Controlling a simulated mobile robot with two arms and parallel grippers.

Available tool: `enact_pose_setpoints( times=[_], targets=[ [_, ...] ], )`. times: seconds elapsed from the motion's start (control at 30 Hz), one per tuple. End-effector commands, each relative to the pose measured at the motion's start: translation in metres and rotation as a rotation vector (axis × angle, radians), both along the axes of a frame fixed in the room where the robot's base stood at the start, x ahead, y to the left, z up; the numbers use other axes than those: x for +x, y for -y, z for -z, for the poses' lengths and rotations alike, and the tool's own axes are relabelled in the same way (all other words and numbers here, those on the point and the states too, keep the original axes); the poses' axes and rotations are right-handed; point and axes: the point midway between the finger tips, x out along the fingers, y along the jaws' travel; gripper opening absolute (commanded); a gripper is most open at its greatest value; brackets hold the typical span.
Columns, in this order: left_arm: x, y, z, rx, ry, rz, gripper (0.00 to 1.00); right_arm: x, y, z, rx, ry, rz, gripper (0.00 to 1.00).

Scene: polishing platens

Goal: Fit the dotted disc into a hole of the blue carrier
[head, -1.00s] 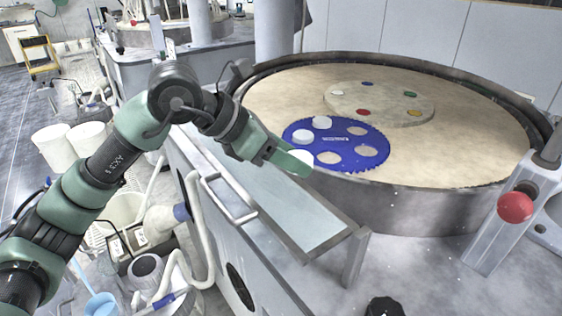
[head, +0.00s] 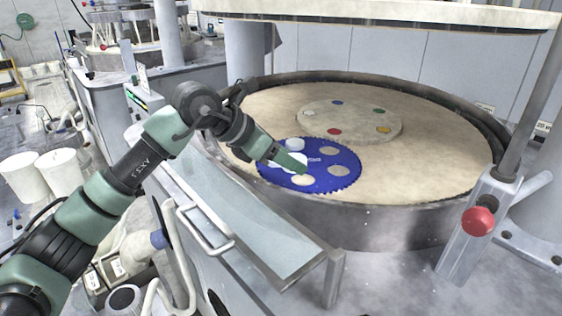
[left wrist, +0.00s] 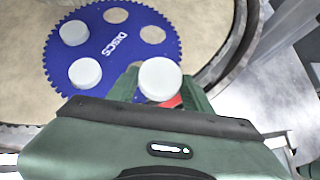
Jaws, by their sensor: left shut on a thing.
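My left gripper (head: 302,170) is shut on a white disc (left wrist: 160,78) and holds it above the toothed blue carrier (head: 318,185). No dots can be made out on the disc's visible face. The carrier lies on the tan platen near its front rim. Two white discs sit at carrier holes, one at the back (head: 295,143) and one at the left, also in the left wrist view (left wrist: 85,73). The fingers hide part of the carrier. My right gripper is not in view.
A round tan plate (head: 350,120) with coloured spots lies farther back on the platen (head: 430,170). A raised metal rim (head: 400,225) surrounds the platen. A red ball knob (head: 478,221) stands at the right, and a large plate (head: 380,14) hangs overhead.

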Motion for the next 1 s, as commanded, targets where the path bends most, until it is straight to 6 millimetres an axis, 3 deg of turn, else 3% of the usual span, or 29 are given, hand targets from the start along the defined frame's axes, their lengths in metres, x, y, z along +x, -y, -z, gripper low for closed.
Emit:
enact_pose_setpoints(
  times=[0.27, 0.73, 1.0],
  targets=[
    [0.026, 0.012, -0.003, -0.001, 0.001, 0.0, 0.14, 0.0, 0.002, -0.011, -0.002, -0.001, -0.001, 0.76],
    [0.054, 0.024, 0.037, -0.001, 0.0, -0.001, 0.14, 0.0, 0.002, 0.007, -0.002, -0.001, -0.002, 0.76],
    [0.053, 0.023, 0.06, -0.001, 0.001, -0.001, 0.14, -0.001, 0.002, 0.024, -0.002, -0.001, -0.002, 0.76]
  ],
)
